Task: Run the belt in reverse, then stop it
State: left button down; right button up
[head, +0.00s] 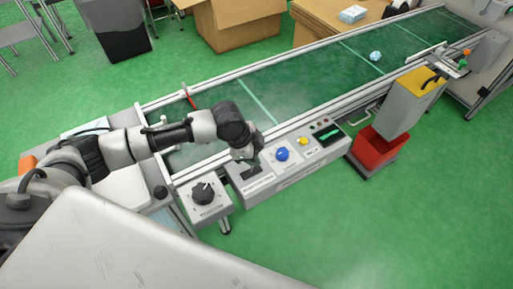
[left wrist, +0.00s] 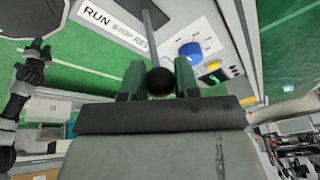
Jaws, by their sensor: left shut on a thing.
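The conveyor belt (head: 300,80) is green with pale cross lines and runs from the lower left to the upper right in the head view. A grey control panel (head: 300,168) is fixed along its near side. My left gripper (head: 248,166) is over the left part of this panel. In the left wrist view its two fingers (left wrist: 158,80) are shut on the black ball knob (left wrist: 159,83) of a lever with a grey shaft (left wrist: 152,30). A label (left wrist: 115,28) beside it reads RUN, STOP and REV. Which mark the lever is at, I cannot tell. My right gripper is not in view.
The panel also has a blue knob (head: 282,154), a yellow button (head: 303,141) and a dark display (head: 327,135). A box with a black dial (head: 203,193) stands left of it. A crumpled light-blue item (head: 375,56) lies on the belt. A red bin (head: 376,150) stands at the right.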

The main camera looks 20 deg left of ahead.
pick_arm(q)
jog(key=shift+s+a+f, duration=0.1)
jog(key=shift+s+a, duration=0.15)
jog(key=shift+s, duration=0.05)
dwell(0.4)
jog(key=c, duration=0.8)
grip_release()
jog(key=p+v, duration=0.1)
jog(key=v, duration=1)
jog(key=shift+p, duration=0.35)
jog(key=shift+f, duration=0.1)
